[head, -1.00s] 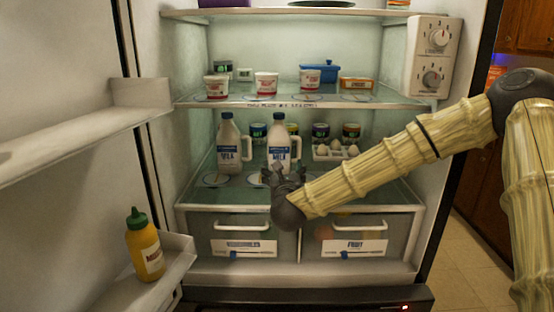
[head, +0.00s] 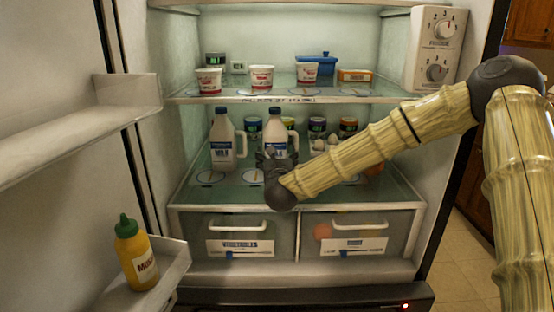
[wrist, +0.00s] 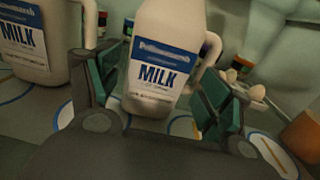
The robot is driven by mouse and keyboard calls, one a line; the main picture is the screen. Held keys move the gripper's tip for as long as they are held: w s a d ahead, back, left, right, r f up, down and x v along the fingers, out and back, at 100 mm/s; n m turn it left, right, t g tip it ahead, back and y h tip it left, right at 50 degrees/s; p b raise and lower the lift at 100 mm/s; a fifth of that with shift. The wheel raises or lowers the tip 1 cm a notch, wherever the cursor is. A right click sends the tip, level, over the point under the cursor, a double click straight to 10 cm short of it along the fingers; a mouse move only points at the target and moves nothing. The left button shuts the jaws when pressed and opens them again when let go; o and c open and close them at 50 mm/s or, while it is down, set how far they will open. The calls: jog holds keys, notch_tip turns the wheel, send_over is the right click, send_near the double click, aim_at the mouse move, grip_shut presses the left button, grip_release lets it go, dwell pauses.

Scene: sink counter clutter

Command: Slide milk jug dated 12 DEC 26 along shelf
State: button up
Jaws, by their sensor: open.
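Two white milk jugs with blue labels stand upright on the lower glass shelf (head: 235,190). The left milk jug (head: 222,140) also shows at the left of the wrist view (wrist: 33,42). The right milk jug (head: 276,125) fills the middle of the wrist view (wrist: 165,60), its handle to the right. I cannot read a date on either jug. My gripper (head: 277,160) is open in front of the right jug and hides its lower part in the head view. In the wrist view its green-padded fingers (wrist: 160,100) stand on either side of that jug; contact cannot be told.
Several small cups stand behind the jugs. An egg holder (head: 322,145) and an orange object (head: 374,169) are to the right. An upper shelf (head: 270,98) with tubs hangs above. Ringed markings lie on the shelf, whose front left is clear. The open door holds a mustard bottle (head: 136,255).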

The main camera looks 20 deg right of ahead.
jog(key=shift+p+x, duration=0.4)
jog(key=shift+x, duration=3.05)
jog(key=c, duration=1.7)
jog(key=shift+a+f, duration=0.1)
jog(key=shift+c, duration=0.2)
